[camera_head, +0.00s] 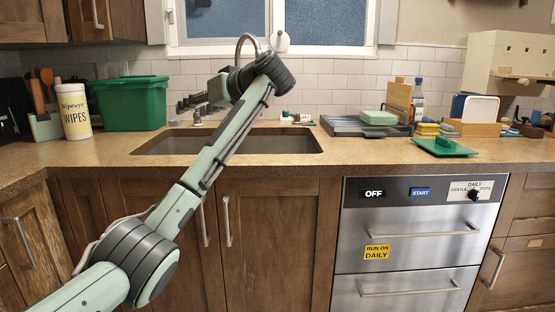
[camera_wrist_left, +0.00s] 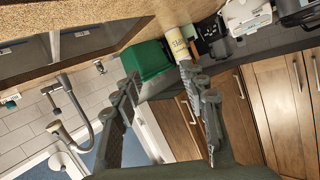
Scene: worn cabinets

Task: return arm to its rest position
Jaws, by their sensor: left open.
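My left arm (camera_head: 217,152) comes in from the lower left and rises in front of the sink. It bends at a dark joint near the faucet. My left gripper (camera_head: 190,103) points left above the sink's left part, near the green bin. Nothing shows between its fingers. In the left wrist view the two dark fingers (camera_wrist_left: 168,98) stand apart, with the green bin and wipes tub beyond them. My right gripper and arm are in neither view.
A green bin (camera_head: 130,103) and a wipes tub (camera_head: 74,111) stand left of the sink (camera_head: 240,145). The faucet (camera_head: 247,42) is behind the arm. A dark drying tray (camera_head: 352,126) and a green dustpan-like piece (camera_head: 443,147) lie on the right counter. A steel dishwasher (camera_head: 415,240) is below.

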